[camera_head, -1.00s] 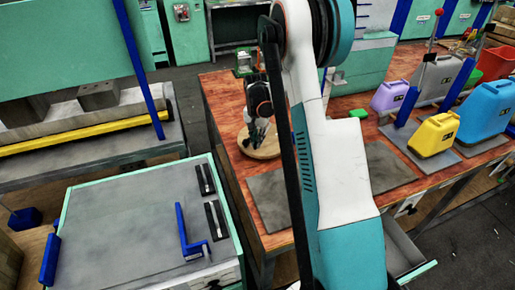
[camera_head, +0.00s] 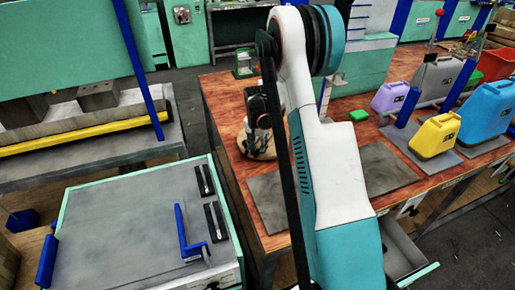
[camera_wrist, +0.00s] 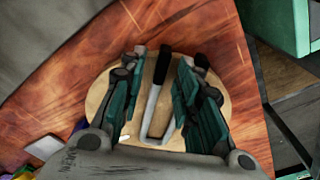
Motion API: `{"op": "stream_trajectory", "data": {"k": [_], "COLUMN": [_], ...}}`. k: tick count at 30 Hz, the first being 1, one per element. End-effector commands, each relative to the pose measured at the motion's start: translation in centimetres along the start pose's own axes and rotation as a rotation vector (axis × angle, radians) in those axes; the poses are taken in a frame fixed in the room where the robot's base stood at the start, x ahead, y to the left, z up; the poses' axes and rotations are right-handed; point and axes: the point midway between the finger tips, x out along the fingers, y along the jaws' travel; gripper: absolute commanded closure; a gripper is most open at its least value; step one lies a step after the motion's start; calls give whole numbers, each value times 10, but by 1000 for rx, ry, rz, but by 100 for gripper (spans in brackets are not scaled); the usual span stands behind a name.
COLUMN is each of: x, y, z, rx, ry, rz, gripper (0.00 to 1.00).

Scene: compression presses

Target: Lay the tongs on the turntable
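The turntable is a round pale wooden disc (camera_wrist: 100,98) on the reddish wooden table, and it shows partly behind my gripper in the head view (camera_head: 268,152). The tongs (camera_wrist: 152,108) have metal arms joined in a bend and dark handles. In the wrist view they are over the disc, between my fingers; whether they rest on it is hard to tell. One arm is in plain sight, and the other is partly hidden by the right finger. My gripper (camera_wrist: 163,72) is open, its fingers spread on both sides of the tongs. In the head view my gripper (camera_head: 258,143) is low at the disc.
Grey mats (camera_head: 267,200) lie on the table in front of the disc. Purple (camera_head: 390,98), yellow (camera_head: 436,134) and blue (camera_head: 487,110) jugs stand to the right. A grey-topped cabinet (camera_head: 120,225) stands left of the table.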

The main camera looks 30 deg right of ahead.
Motion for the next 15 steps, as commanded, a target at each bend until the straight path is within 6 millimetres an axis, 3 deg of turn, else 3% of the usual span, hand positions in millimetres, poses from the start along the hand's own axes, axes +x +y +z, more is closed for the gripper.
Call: {"op": "stream_trajectory", "data": {"k": [8,15], "x": [-7,-51], "y": [0,0], "z": [0,0], "rx": [0,0], "ry": [0,0], "rz": [0,0], "gripper": [70,70]}}
